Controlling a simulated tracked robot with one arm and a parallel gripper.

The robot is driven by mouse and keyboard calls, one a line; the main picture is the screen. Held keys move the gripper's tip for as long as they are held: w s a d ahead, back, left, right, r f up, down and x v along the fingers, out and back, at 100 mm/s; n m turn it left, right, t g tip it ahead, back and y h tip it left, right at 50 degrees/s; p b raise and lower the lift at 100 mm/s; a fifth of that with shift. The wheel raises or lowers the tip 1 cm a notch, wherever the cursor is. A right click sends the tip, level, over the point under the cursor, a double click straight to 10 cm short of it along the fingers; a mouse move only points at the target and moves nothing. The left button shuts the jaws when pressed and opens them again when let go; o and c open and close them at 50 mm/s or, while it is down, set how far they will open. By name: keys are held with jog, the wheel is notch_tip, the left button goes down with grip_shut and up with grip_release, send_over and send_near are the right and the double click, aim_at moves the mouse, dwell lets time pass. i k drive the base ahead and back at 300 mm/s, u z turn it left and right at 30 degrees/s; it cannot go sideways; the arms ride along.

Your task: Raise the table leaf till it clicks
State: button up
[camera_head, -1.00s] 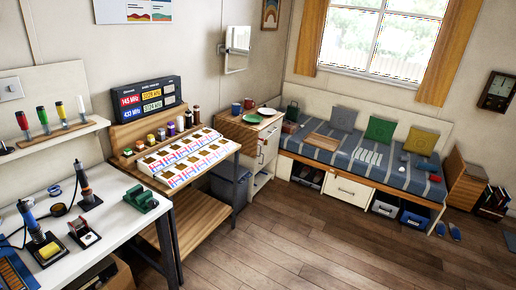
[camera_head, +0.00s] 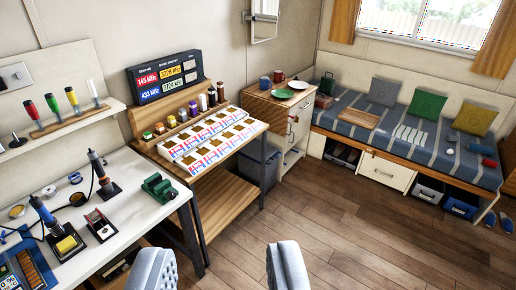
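My gripper (camera_head: 221,268) shows at the bottom edge of the view, with two pale grey fingers wide apart and only floor between them. It is open and empty, and touches nothing that I can see. I cannot pick out the table leaf for certain. A small wooden-topped cabinet (camera_head: 256,103) stands in the middle distance, beyond the gripper, with cups and plates on top. Its front faces right, and I cannot tell whether a panel there is a hanging leaf.
A white workbench (camera_head: 140,228) with soldering tools is at the left. Beside it stands a wooden desk (camera_head: 249,127) with label trays. A bed (camera_head: 400,135) with cushions is along the back right. The wooden floor (camera_head: 370,235) is clear at the lower right.

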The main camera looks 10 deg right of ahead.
aim_at(275, 114)
jog(key=z, duration=0.55)
jog(key=i, duration=1.35)
jog(key=z, duration=0.35)
jog(key=i, duration=1.35)
jog(key=u, duration=0.75)
jog(key=i, duration=1.05)
jog(key=u, duration=0.5)
